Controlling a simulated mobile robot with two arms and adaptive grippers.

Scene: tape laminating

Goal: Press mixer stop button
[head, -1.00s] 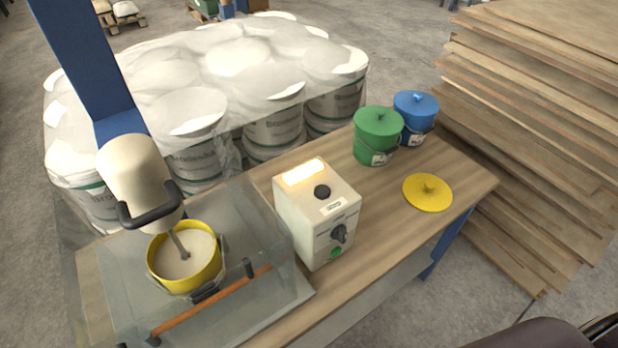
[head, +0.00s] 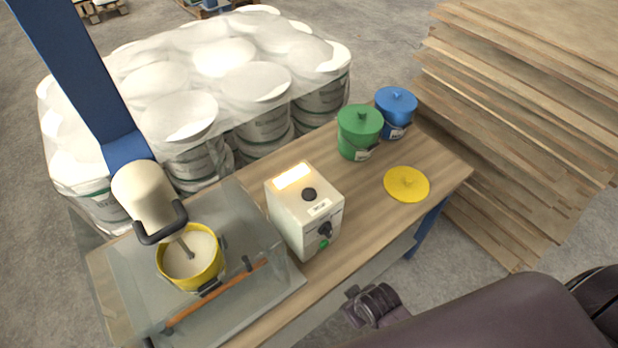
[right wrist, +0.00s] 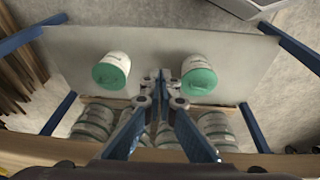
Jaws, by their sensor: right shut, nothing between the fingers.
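The mixer control box (head: 292,220) is cream-coloured and stands on the wooden table. A black round button (head: 309,194) is on its top beside a lit lamp panel (head: 293,177). A black knob (head: 325,230) and a green button (head: 323,244) are on its front. The mixer (head: 146,200) stands left of the box, its shaft down in a yellow bucket (head: 190,257) of pale material. My right arm (head: 450,315) is at the lower right, in front of the table, apart from the box. In the right wrist view, my right gripper (right wrist: 164,76) is shut and empty. My left gripper is not in view.
A clear guard with an orange-brown handle (head: 215,297) is in front of the bucket. A green bucket (head: 359,133), a blue bucket (head: 396,113) and a yellow lid (head: 407,184) are on the table's right part. Two white, green-lidded buckets are on a grey shelf (right wrist: 155,50).

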